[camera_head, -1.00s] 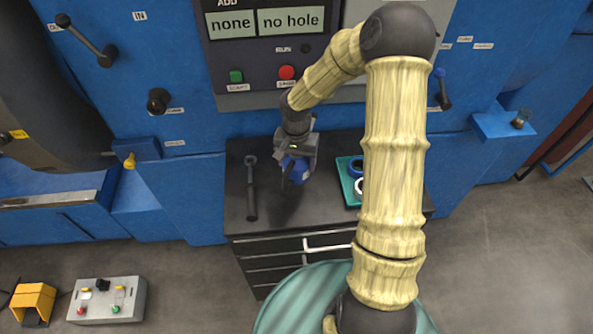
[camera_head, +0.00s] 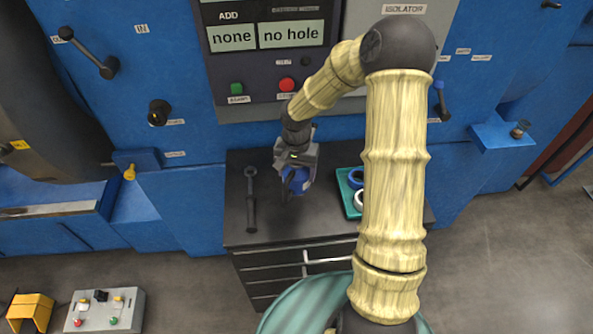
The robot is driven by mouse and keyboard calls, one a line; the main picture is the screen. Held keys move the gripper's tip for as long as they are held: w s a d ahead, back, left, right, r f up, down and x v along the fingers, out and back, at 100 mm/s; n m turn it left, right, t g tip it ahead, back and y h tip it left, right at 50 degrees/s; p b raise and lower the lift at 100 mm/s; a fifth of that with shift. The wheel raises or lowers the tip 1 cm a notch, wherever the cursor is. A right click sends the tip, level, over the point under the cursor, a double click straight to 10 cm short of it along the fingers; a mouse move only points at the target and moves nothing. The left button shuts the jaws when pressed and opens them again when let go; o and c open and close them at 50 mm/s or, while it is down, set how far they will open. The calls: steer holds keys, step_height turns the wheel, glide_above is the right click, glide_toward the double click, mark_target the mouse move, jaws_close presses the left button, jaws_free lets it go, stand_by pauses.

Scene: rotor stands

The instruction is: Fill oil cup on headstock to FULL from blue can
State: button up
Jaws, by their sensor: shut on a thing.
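My gripper (camera_head: 294,171) is over the black top of the drawer cabinet, shut on the blue can (camera_head: 301,181). The can is partly hidden by the gripper, and I cannot tell whether it touches the top. A small cup-like fitting (camera_head: 521,130) sits on a blue ledge at the right. A yellow fitting (camera_head: 129,173) sits by a blue block at the left. I cannot tell which of these, if either, is the oil cup, and no FULL mark is readable.
A dark wrench-like tool (camera_head: 251,200) lies on the cabinet top (camera_head: 275,230), left of the can. A teal tray (camera_head: 347,196) with rings is right of it, partly behind my arm. A control panel (camera_head: 270,60) stands behind. Grey floor is free at right.

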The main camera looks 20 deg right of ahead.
steer(key=shift+r+p, duration=1.25)
steer(key=shift+r, duration=0.7)
steer(key=shift+f, duration=0.1)
